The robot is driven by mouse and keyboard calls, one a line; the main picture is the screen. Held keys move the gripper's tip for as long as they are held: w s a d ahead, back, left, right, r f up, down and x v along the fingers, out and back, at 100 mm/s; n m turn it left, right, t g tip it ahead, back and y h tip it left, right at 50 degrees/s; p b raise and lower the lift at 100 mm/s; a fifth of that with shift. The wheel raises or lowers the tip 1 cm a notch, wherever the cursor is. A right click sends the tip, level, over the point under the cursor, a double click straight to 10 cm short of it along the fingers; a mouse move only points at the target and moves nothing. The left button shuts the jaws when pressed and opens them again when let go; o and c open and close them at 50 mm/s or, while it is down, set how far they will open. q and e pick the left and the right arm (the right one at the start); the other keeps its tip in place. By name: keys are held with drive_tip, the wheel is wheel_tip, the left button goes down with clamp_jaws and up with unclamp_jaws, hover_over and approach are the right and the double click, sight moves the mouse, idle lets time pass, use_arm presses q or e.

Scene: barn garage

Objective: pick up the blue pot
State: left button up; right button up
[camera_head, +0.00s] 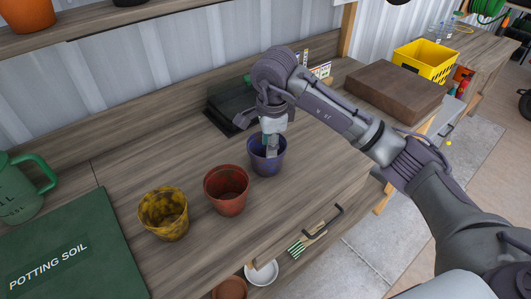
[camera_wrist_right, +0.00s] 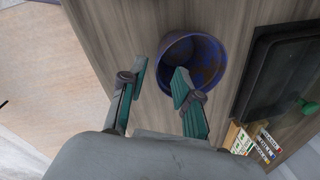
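The blue pot (camera_head: 267,167) stands upright on the wooden workbench, at the right end of a row of pots. My right gripper (camera_head: 269,146) is over it, pointing down, with its fingertips at the pot's opening. In the right wrist view, the two fingers (camera_wrist_right: 160,80) are apart with nothing between their pads but the view of the bench and rim. One finger overlaps the opening of the blue pot (camera_wrist_right: 207,58); the other is outside the rim. Whether either finger touches the pot cannot be told. My left gripper is not in view.
A red-brown pot (camera_head: 227,194) and a yellow pot (camera_head: 163,215) stand to the left. A dark tray (camera_head: 224,109) lies behind the blue pot. A potting soil bag (camera_head: 75,250) and green watering can (camera_head: 22,188) are at the left. A brown block (camera_head: 395,92) is at the right.

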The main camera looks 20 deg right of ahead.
sight(269, 163)
drive_tip(key=f, duration=0.2)
drive_tip(key=f+p, duration=0.1)
drive_tip(key=f, duration=0.2)
drive_tip(key=w+f+p, duration=0.1)
drive_tip(key=f, duration=0.1)
drive_tip(key=shift+f, duration=0.2)
drive_tip(key=shift+w+d+f+p, duration=0.1)
drive_tip(key=shift+w+f+p, duration=0.05)
drive_tip(key=shift+f, duration=0.35)
drive_tip(key=shift+w+d+f+p, duration=0.1)
drive_tip(key=shift+w+f+p, duration=0.05)
drive_tip(key=shift+f, duration=0.55)
drive_tip(key=shift+a, duration=0.1)
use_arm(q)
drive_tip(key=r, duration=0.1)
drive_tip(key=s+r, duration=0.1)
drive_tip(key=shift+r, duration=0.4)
use_arm(e)
clamp_jaws()
